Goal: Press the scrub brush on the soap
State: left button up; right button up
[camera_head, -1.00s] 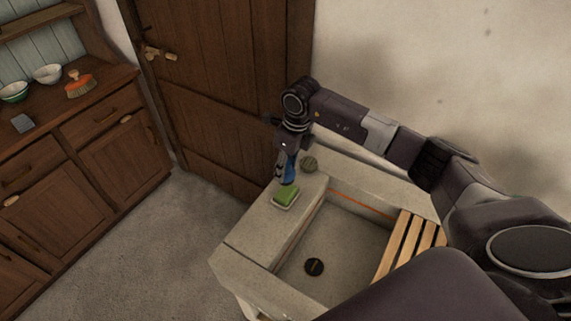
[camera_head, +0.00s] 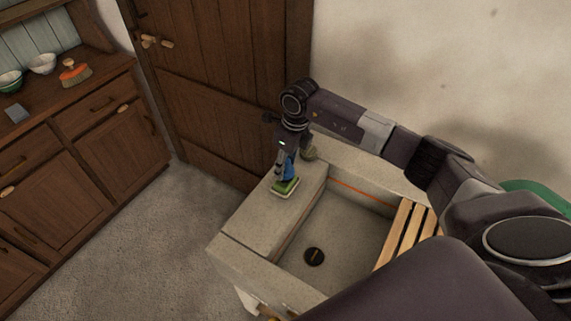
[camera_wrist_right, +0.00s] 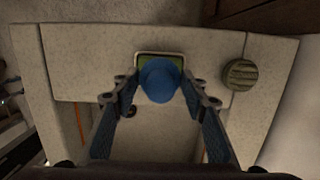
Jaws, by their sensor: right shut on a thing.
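My right gripper (camera_head: 286,168) is shut on the blue scrub brush (camera_wrist_right: 160,82), held upright by its rounded handle. The green soap (camera_head: 284,187) lies in a pale dish (camera_head: 277,193) on the sink's stone ledge. The brush's lower end is right over the soap and looks to meet it; the wrist view hides the contact behind the brush. In that view the soap (camera_wrist_right: 146,59) shows only around the brush. My left gripper is not in view.
A round, ridged grey-green object (camera_wrist_right: 240,74) sits on the ledge beside the soap. The stone sink basin (camera_head: 345,235) has a drain (camera_head: 314,257) and a wooden slatted rack (camera_head: 402,232). A dresser (camera_head: 70,150) with bowls and an orange brush (camera_head: 74,72) stands left.

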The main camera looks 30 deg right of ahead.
jog(key=shift+f+b, duration=0.55)
jog(key=shift+b, duration=0.1)
dwell(1.9)
jog(key=shift+r+p, duration=0.6)
jog(key=shift+r, duration=0.3)
jog(key=shift+r+p, duration=1.4)
jog(key=shift+r, duration=1.25)
